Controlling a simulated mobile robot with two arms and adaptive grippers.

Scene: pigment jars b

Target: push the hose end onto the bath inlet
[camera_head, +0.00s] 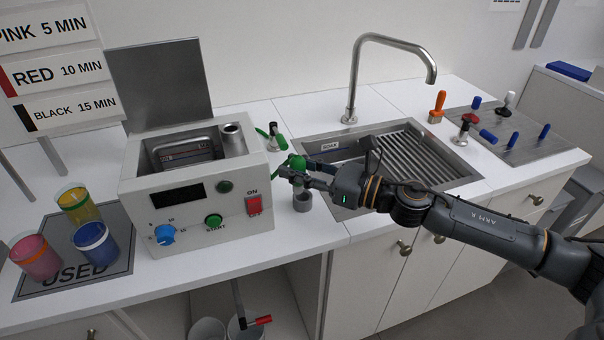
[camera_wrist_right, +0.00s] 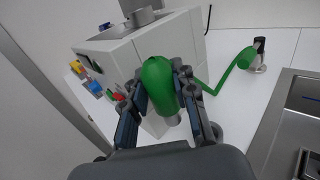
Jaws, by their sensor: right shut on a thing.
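The bath (camera_head: 205,195) is a pale box with a dial and buttons, standing on the counter; it also shows in the wrist view (camera_wrist_right: 115,58). A short upright grey tube (camera_head: 232,138), which looks like the inlet, stands at its top right corner; in the wrist view it is at the top edge (camera_wrist_right: 142,16). My right gripper (camera_head: 297,174) is shut on the green hose end (camera_wrist_right: 160,85), just right of the bath and apart from the tube. The green hose (camera_wrist_right: 213,84) runs back to a small tap (camera_head: 275,138). My left gripper is out of view.
A small grey cylinder (camera_head: 302,201) shows just below my right gripper. The sink (camera_head: 330,150) with its tall faucet (camera_head: 352,90) lies to the right. Colored jars stand on the used mat (camera_head: 32,288) at left. A raised lid (camera_head: 160,82) stands behind the bath.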

